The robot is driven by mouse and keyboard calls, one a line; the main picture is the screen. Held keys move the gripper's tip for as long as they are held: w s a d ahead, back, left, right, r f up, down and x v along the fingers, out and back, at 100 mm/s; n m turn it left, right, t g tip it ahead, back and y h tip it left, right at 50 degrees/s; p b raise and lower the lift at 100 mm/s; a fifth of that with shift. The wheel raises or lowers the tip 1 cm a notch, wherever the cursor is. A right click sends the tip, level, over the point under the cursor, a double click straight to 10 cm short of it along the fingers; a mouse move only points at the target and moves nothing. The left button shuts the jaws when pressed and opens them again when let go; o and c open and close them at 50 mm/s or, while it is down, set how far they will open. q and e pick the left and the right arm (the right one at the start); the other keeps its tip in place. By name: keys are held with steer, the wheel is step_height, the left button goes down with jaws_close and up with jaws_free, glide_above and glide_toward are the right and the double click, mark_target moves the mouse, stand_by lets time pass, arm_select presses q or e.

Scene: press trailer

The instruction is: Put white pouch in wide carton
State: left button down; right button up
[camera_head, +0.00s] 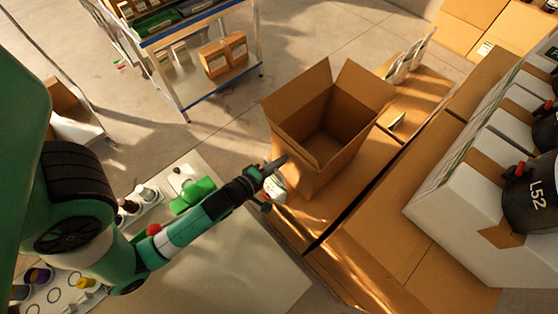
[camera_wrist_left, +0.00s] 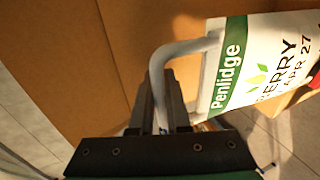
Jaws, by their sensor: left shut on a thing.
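The white pouch (camera_wrist_left: 262,65), with a green band and dark print, hangs by its pale handle from my left gripper (camera_wrist_left: 160,100). The fingers are closed on the handle. In the head view, part of the pouch (camera_head: 274,189) shows below my left gripper (camera_head: 273,168). The open brown wide carton (camera_head: 345,163) stands with its flaps up, just right of the gripper. The pouch is outside it, beside its near left wall. The carton's floor is partly hidden. My right gripper is not in view.
Closed brown cartons (camera_head: 385,235) lie under and right of the wide carton. White boxes (camera_head: 455,195) with dark round items stand at the right. White packs (camera_head: 407,63) stand behind the carton. A shelf cart (camera_head: 208,95) is at the upper left; bare floor lies between.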

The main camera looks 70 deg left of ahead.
arm_select(q)
steer(key=shift+w+a+f, duration=0.1)
steer(key=shift+w+f, duration=0.15)
steer(key=shift+f, duration=0.2)
steer(key=c, duration=0.9)
jaws_free()
